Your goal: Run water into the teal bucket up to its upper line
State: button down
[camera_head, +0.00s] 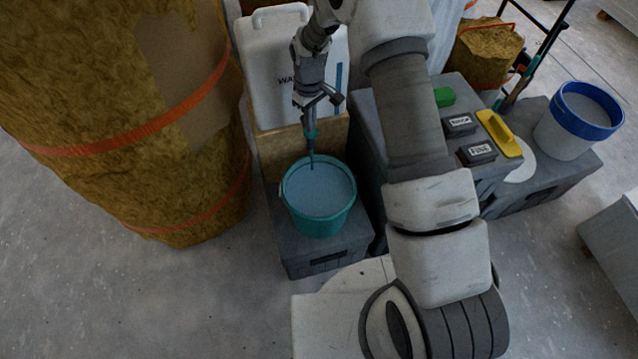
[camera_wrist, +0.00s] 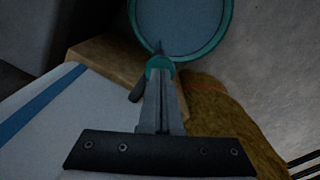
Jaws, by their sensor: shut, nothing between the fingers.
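The teal bucket (camera_head: 326,225) stands upright on a dark box, with pale blue water in it. Its rim (camera_wrist: 206,50) also shows at the top of the wrist view. I cannot make out its lines. The white water container (camera_head: 272,92) sits behind it on a wooden block. A teal and dark tap (camera_head: 310,142) is over the bucket, and a thin dark blue stream runs from it into the water. My gripper (camera_head: 309,122) is shut and empty, pointing down at the tap. In the wrist view its fingertips (camera_wrist: 160,76) are close to the teal tap part (camera_wrist: 158,64); contact is unclear.
Large insulation rolls (camera_head: 120,110) stand on the left. A dark case (camera_head: 375,125) on the right carries labelled blocks, a yellow-handled float (camera_head: 499,134) and a green piece (camera_head: 444,97). A blue-banded white bucket (camera_head: 567,140) stands farther right. Floor is clear at front left.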

jog(key=shift+r+p, duration=2.1)
jog(key=shift+r, duration=1.35)
jog(key=s+d+r+m+t+p, duration=0.1)
jog(key=s+d+r, duration=0.15)
jog(key=r, duration=0.65)
jog(key=s+d+r+m+t+p, duration=0.15)
jog(key=s+r, duration=0.25)
jog(key=r, duration=0.5)
jog(key=s+d+r+m+p, duration=0.1)
jog(key=s+d+r, duration=0.15)
jog(key=r, duration=0.65)
jog(key=s+d+r+m+t+p, duration=0.1)
jog(key=s+d+r+m+p, duration=0.1)
jog(key=s+r, duration=0.4)
jog(key=s+d+r+m+t+p, duration=0.2)
jog(key=s+r, duration=0.4)
jog(key=s, duration=0.9)
jog(key=shift+s+d+m, duration=0.15)
jog(key=shift+d+m, duration=0.15)
jog(key=shift+m, duration=0.05)
